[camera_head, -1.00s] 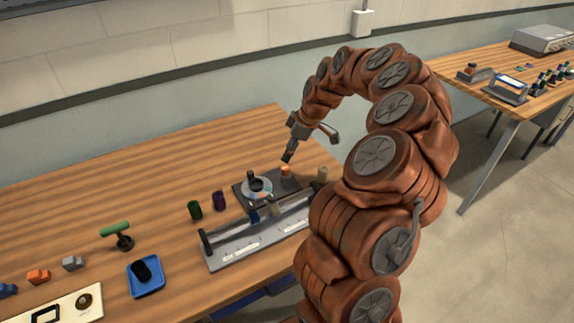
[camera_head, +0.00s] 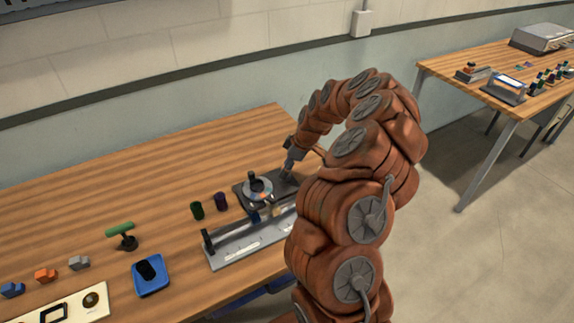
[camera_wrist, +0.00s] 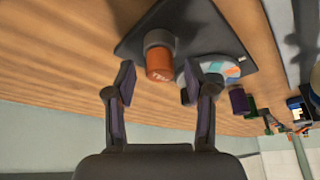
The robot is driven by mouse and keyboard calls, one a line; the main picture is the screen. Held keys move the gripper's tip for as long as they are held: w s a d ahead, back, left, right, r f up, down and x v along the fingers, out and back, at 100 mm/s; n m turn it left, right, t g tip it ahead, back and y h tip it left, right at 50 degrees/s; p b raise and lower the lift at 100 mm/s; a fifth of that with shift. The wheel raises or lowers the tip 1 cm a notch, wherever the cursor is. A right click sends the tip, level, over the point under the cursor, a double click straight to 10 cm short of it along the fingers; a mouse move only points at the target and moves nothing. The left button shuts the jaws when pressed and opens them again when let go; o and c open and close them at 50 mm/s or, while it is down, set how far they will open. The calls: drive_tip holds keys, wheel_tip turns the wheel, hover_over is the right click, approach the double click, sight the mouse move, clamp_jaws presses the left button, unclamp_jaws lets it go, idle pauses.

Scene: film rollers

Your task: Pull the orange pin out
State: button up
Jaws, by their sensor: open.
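The orange pin (camera_wrist: 159,66) shows in the wrist view as a short orange cylinder with pale lettering, next to a grey round part on the dark plate (camera_wrist: 130,42). My gripper (camera_wrist: 159,80) is open, with one finger to the left of the pin and one to the right. No contact between fingers and pin is visible. In the head view my gripper (camera_head: 287,172) is low over the right part of the dark plate (camera_head: 241,196), and the pin is hidden there.
A round dial with a black knob (camera_head: 254,180) stands on the plate, close beside the pin. A grey rail fixture (camera_head: 230,250) lies in front. Green (camera_head: 197,211) and purple (camera_head: 221,202) cylinders stand to the left. The table's back left is clear.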

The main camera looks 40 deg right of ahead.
drive_tip(key=shift+f, duration=0.1)
clamp_jaws()
idle(0.4)
